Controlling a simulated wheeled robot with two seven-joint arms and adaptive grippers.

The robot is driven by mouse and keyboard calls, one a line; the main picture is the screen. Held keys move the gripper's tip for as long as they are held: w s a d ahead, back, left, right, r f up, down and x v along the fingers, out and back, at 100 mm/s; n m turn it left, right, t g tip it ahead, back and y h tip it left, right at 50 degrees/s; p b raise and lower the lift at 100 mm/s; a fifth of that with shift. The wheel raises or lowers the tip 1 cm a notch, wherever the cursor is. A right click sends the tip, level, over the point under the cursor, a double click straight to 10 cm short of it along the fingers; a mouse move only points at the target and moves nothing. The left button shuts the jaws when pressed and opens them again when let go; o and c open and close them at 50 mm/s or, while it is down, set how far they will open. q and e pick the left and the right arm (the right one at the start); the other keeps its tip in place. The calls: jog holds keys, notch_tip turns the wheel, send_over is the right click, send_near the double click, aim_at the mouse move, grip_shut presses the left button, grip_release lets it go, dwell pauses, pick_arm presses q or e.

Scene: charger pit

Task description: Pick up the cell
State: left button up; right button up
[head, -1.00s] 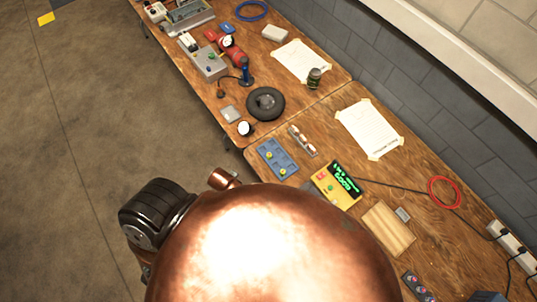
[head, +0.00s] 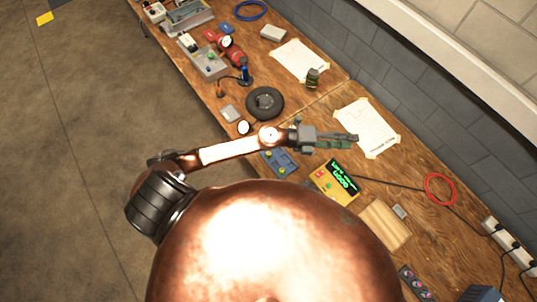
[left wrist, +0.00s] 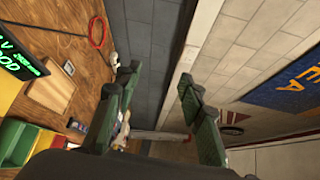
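My left gripper (head: 345,141) is raised over the workbench with its green fingers pointing right, towards the wall. In the left wrist view the two fingers (left wrist: 160,80) stand apart with nothing between them. No cell can be made out for certain. The rack of small cylinders seen earlier behind the blue tray is now hidden under my left gripper. The blue tray (head: 287,166) with small yellow-green pieces is partly covered by my left arm. The yellow tester (head: 325,184) with a lit green display lies to the right of it. My right gripper is not in view.
A wooden block (head: 384,226), a red cable loop (head: 440,189), a taped paper sheet (head: 367,126) and a power strip (head: 507,240) lie on the right bench. A black ring-shaped object (head: 265,102) and a jar (head: 312,78) are farther left. A wall runs behind the bench.

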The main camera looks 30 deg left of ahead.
pick_arm(q)
jog(key=s+f+m+g+y, duration=0.2)
jog(key=s+f+m+g, duration=0.2)
jog(key=f+m, duration=0.15)
jog(key=m+g+y, duration=0.4)
jog(key=g+y, duration=0.1)
jog(key=y, duration=0.7)
send_over(268, 153)
jog(key=f, duration=1.1)
jog(key=d+f, duration=0.1)
jog(key=f, duration=0.4)
jog(key=shift+f, duration=0.35)
jog(key=shift+a+f+p, duration=0.2)
jog(key=shift+a+f, duration=0.05)
jog(key=shift+f, duration=0.35)
jog(key=shift+a+f+p, duration=0.2)
jog(key=shift+f, duration=0.4)
notch_tip(268, 153, down, 5)
jog(key=shift+f+p, duration=0.2)
jog(key=shift+p, duration=0.35)
jog(key=shift+c, duration=0.7)
